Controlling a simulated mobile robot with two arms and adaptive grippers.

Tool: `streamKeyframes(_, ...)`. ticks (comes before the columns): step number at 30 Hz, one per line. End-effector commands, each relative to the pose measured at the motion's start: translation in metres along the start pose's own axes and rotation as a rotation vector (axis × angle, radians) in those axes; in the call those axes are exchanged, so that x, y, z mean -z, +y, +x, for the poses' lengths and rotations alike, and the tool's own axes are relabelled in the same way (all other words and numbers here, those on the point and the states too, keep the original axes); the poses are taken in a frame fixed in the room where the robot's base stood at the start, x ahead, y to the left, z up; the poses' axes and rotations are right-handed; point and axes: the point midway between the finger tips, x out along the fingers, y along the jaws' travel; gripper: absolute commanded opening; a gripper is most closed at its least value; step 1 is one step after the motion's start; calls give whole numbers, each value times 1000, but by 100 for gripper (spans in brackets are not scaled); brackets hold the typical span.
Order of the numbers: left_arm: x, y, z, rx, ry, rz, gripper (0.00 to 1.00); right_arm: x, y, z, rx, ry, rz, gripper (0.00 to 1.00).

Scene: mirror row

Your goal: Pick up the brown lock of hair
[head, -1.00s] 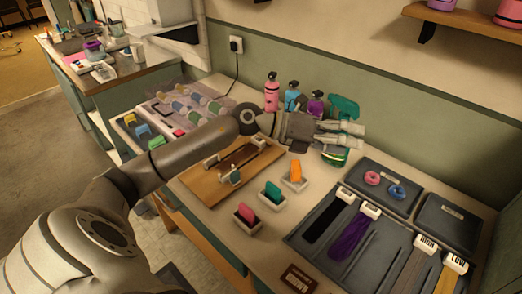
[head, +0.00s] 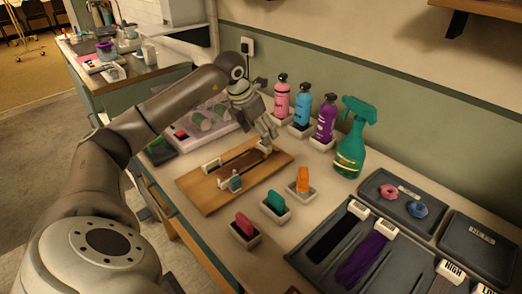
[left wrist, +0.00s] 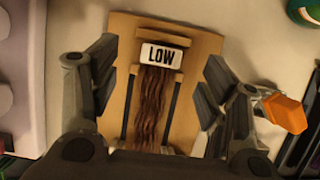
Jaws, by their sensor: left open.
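The brown lock of hair (head: 240,163) lies on a wooden board (head: 205,196) on the counter, partly hidden by my arm in the head view. In the left wrist view the lock (left wrist: 150,108) runs down from a white tag marked LOW (left wrist: 162,55), between two dark strips on the board. My left gripper (head: 266,138) points down above the far end of the board. In the left wrist view its open fingers (left wrist: 160,68) stand on either side of the board, with the tag and lock between them and nothing held. My right gripper is not in view.
Orange (head: 303,180), green (head: 276,199) and pink (head: 245,225) clips stand in small white holders beside the board. Pink, blue and purple bottles and a green spray bottle (head: 350,145) stand behind. A dark tray (head: 318,262) holds black and purple locks at the right.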

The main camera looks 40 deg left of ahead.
Motion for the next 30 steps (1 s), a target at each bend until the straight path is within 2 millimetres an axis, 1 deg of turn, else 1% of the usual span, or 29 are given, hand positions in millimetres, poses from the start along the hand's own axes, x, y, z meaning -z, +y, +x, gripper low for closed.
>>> streamKeyframes(5,-1,-1,10,2,2,2,70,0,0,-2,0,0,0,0)
streamKeyframes(7,-2,-2,17,3,2,1,70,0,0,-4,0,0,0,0)
streamKeyframes(12,-4,-4,44,5,4,0,70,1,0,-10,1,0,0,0)
streamKeyframes(15,-4,-3,54,2,1,1,70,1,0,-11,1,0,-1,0)
streamKeyframes(22,-4,-3,57,2,0,2,70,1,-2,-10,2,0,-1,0)
streamKeyframes(30,-4,-3,57,2,-1,2,35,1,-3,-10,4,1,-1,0)
